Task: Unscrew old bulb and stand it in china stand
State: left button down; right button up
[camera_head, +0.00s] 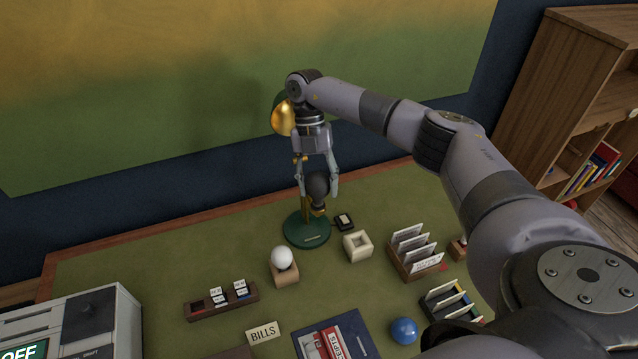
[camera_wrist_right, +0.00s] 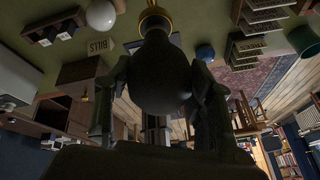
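The old bulb (camera_head: 317,184) is dark grey with a brass cap pointing down. My right gripper (camera_head: 318,190) has its fingers around the glass and holds it in the air, in front of the lamp's post. The wrist view also shows the bulb (camera_wrist_right: 163,75) between the fingers, its brass cap (camera_wrist_right: 155,18) clear of any socket. The lamp has a green round base (camera_head: 306,229) and a brass-lined shade (camera_head: 284,117), partly hidden by my arm. The square, cream china stand (camera_head: 357,246) sits empty, right of the lamp base. My left gripper is not in view.
A white bulb (camera_head: 282,257) stands in a wooden block (camera_head: 284,275). A card rack (camera_head: 415,254), small black box (camera_head: 344,222), card holder (camera_head: 222,301), BILLS sign (camera_head: 263,333), blue ball (camera_head: 404,330) and red-and-blue tray (camera_head: 337,341) crowd the green desk.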

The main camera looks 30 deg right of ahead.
aim_at(320, 174)
jog(key=shift+s+d+f, duration=0.1)
jog(key=c, duration=0.3)
jog(key=shift+f+n+h+b, duration=0.1)
jog(key=shift+n+h+b, duration=0.4)
jog(key=shift+n, duration=1)
jog(key=n, duration=0.1)
jog(key=n+h+b, duration=0.1)
jog(key=n, duration=0.1)
jog(key=shift+w+h, duration=0.2)
jog(key=shift+h, duration=0.1)
jog(key=shift+c, duration=0.3)
jog(key=n+h, duration=0.1)
jog(key=n, duration=0.1)
jog(key=n+t+h+b, duration=0.1)
jog(key=n, duration=0.2)
jog(key=n+t+h+b, duration=0.1)
jog(key=n, duration=0.3)
jog(key=shift+n, duration=0.4)
jog(key=shift+w+d+r, duration=0.15)
jog(key=shift+r, duration=0.05)
jog(key=shift+r+p, duration=0.15)
jog(key=shift+p, duration=0.2)
jog(key=shift+r+p, duration=0.3)
jog(key=shift+r, duration=0.35)
jog(key=shift+r+p, duration=0.65)
jog(key=shift+r, duration=0.45)
